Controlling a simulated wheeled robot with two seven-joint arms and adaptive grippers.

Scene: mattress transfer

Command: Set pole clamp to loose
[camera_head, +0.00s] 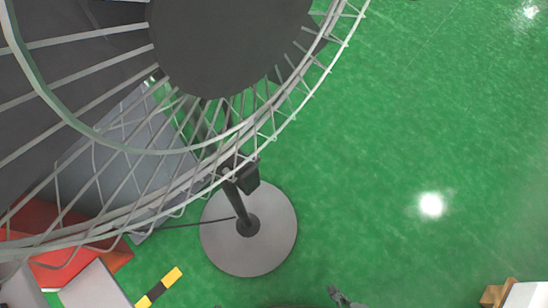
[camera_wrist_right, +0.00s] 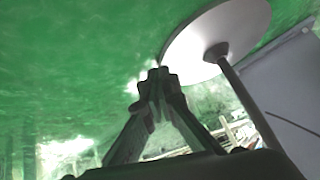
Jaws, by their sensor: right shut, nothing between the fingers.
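A large pedestal fan fills the upper left of the head view, with its wire cage (camera_head: 240,135) over a dark pole (camera_head: 237,200) and a round grey base (camera_head: 275,235). A dark block on the pole (camera_head: 247,177), just below the cage rim, looks like the pole clamp; its setting cannot be made out. My right gripper (camera_head: 335,292) is at the bottom edge, apart from the fan. In the right wrist view, my right gripper (camera_wrist_right: 157,75) is shut and empty, with the base (camera_wrist_right: 225,30) and pole (camera_wrist_right: 236,85) beyond it. My left gripper is not in view.
A grey panel or box (camera_head: 115,150) and a red object (camera_head: 75,265) stand at the left behind the cage. A yellow and black strip (camera_head: 158,287) lies near the base. A white and brown box corner (camera_head: 525,295) shows at lower right. The green floor at right is clear.

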